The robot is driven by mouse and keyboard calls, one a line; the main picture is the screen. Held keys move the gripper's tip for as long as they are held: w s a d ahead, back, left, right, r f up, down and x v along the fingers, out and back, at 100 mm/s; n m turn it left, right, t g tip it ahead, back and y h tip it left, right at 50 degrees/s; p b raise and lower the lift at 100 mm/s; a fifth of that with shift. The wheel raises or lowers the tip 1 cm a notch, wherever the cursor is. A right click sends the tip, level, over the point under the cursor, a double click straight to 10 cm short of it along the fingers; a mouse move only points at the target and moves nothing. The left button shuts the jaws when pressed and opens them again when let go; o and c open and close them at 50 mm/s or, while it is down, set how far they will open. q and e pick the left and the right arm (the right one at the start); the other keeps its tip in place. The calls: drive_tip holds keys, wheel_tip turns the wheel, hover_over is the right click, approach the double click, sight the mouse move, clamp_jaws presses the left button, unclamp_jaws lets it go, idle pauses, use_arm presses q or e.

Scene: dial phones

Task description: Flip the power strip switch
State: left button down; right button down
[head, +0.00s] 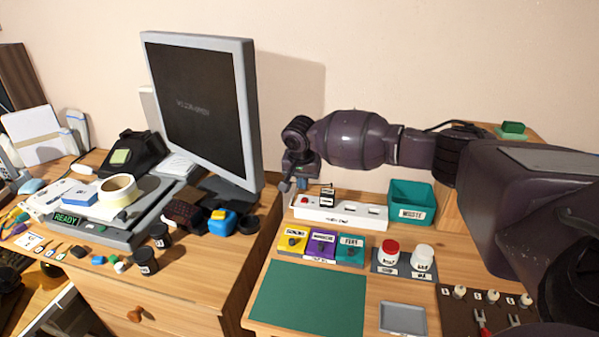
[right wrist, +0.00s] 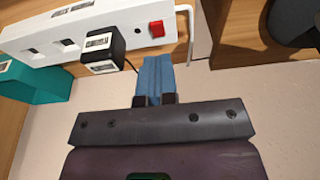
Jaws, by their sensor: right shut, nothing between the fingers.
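The white power strip (head: 345,214) lies along the back of the right desk. Its red switch (head: 304,199) is at the strip's left end, and a black plug (head: 327,197) sits in the socket beside it. My right gripper (head: 287,186) is shut and empty, pointing down just left of and behind the switch. In the right wrist view, the blue fingertips (right wrist: 155,64) are close to the red switch (right wrist: 156,28), with a small gap in the picture. The black plug (right wrist: 102,50) is beside the fingers. The left gripper is out of view.
A teal waste bin (head: 411,203) stands right of the strip. Yellow, purple and teal trays (head: 322,245) sit in front, then a green mat (head: 310,297). A monitor (head: 205,105) stands to the left. The wall is close behind.

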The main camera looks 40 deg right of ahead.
sight(303, 201)
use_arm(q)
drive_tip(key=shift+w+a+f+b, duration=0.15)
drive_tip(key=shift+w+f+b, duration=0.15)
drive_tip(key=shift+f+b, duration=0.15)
use_arm(e)
drive_tip(key=shift+s+a+f, duration=0.1)
drive_tip(key=shift+f, duration=2.2)
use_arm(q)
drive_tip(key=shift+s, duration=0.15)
use_arm(e)
drive_tip(key=shift+r, duration=0.1)
